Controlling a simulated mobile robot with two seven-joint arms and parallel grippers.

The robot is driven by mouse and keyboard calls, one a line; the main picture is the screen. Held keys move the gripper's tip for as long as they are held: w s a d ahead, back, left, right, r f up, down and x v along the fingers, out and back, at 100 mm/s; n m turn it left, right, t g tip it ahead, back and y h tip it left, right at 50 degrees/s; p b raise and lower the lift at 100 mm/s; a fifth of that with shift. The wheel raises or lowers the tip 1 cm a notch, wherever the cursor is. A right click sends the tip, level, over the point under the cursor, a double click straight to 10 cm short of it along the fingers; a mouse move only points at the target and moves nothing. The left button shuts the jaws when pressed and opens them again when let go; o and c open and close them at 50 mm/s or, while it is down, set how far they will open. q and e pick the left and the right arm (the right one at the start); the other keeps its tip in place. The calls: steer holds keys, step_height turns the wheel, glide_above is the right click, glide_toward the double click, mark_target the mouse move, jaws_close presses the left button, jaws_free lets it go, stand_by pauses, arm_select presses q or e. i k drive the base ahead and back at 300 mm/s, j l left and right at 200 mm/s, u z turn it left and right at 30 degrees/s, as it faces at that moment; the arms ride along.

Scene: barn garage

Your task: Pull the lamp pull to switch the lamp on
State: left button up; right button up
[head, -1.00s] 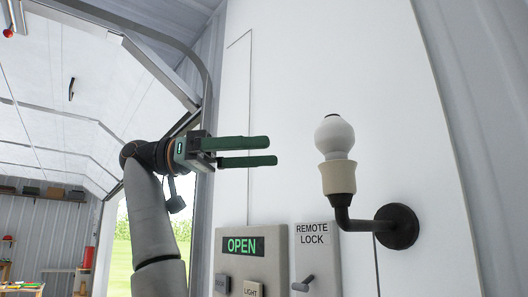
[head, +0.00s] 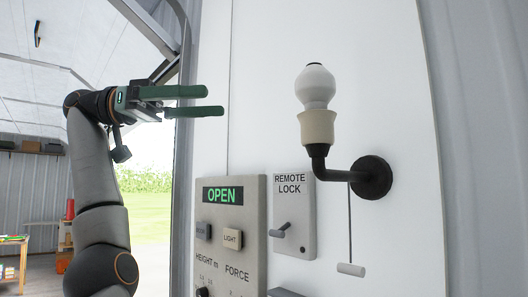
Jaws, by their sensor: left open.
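The lamp (head: 317,87) is a white bulb in a cream socket on a black bent arm, fixed to the white wall panel at the right. A thin cord hangs below the lamp arm and ends in the lamp pull (head: 351,269), a small pale horizontal bar near the bottom of the head view. My left gripper (head: 215,101) is open and empty, its two green fingers pointing right. It appears up and to the left of the lamp pull, well apart from it. My right gripper is not in view.
A control panel (head: 258,219) with a green OPEN display and buttons is on the wall, left of the lamp. A remote lock plate (head: 308,242) with a lever (head: 281,230) sits between them. An open doorway shows grass at the left.

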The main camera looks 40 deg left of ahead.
mark_target(358, 272)
steer(key=k+l, duration=0.75)
steer(key=l, duration=0.25)
